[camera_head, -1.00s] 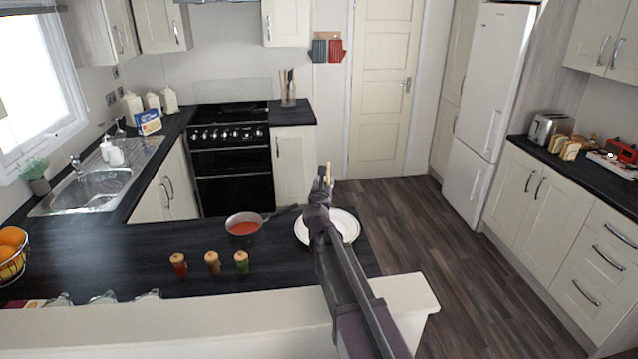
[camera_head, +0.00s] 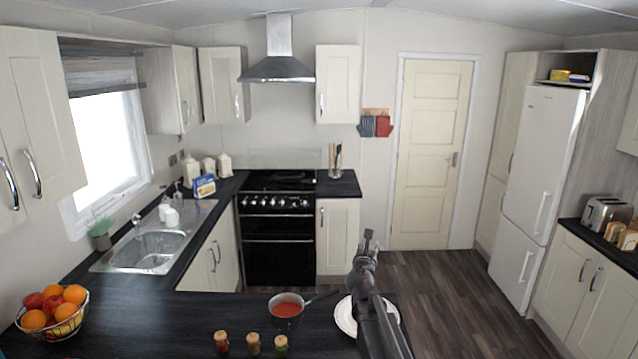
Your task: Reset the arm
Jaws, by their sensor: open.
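My gripper (camera_head: 370,238) is at the end of my arm, which reaches up from the lower right of the middle in the head view. It is open, small in the picture, and nothing shows between its fingers. In the picture it stands above a white plate (camera_head: 343,318) on the dark counter. My arm covers part of the plate.
A pot of red soup (camera_head: 287,309) sits left of the plate. Several small shakers, one of them here (camera_head: 221,342), stand at the front edge. A fruit basket (camera_head: 53,312) is at the left. The dark floor (camera_head: 450,300) right of the counter is clear.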

